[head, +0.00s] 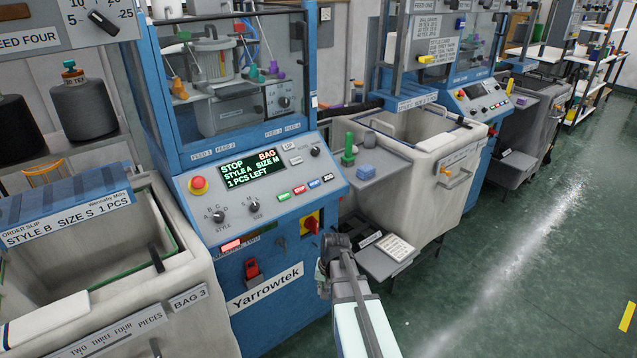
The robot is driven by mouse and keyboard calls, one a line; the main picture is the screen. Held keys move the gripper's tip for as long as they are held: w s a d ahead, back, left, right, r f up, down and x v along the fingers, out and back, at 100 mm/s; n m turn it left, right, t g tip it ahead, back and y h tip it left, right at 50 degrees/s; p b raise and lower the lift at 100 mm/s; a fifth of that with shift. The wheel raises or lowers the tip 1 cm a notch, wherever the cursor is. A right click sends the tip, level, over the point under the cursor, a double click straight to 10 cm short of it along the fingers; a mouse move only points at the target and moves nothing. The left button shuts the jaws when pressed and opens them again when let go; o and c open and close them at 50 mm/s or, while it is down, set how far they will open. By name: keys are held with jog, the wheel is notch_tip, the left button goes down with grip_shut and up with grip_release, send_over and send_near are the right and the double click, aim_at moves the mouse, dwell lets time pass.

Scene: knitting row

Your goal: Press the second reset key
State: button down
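The near blue machine has a sloped control panel (262,212) with a lit display (253,169) reading "STOP BAG, STYLE A SIZE M, 1 PCS LEFT". A row of keys sits below the display: a green key (283,195), a red key (299,190), a blue key (314,184) that appears to be labelled RESET, and a JOG key (328,178). Another machine behind has a similar panel (481,96), its key labels too small to read. My gripper (328,268) appears low in front of the near machine's right side, apart from the keys. Its fingers cannot be made out clearly.
On the near panel are a red emergency button (198,184) and style and size knobs. A red-and-yellow switch (311,224) sits on its lower right. Pale bins (440,150) flank the machine.

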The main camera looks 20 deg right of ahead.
jog(key=w+d+r+m+t, duration=0.1)
jog(key=w+d+r, duration=0.2)
jog(key=r, duration=0.4)
jog(key=w+d+r+m+t, duration=0.1)
jog(key=w+d+r, duration=0.25)
jog(key=r, duration=0.25)
jog(key=w+d+r+m+t, duration=0.1)
jog(key=w+d+r+m, duration=0.15)
jog(key=r, duration=0.45)
jog(key=m+t, duration=0.3)
jog(key=m, duration=0.1)
send_near(315, 184)
jog(key=w+d+v, duration=0.1)
jog(key=v, duration=0.6)
jog(key=shift+s+r+m+y+p, duration=0.1)
jog(key=shift+s+m+y+p, duration=0.1)
jog(key=shift+m+y+p, duration=0.25)
jog(key=shift+w, duration=0.1)
jog(key=p+x, duration=0.3)
jog(key=x, duration=0.9)
jog(key=shift+w+f, duration=0.1)
jog(key=shift+f, duration=0.35)
jog(key=shift+w+f, duration=0.3)
jog(key=shift+f, duration=0.2)
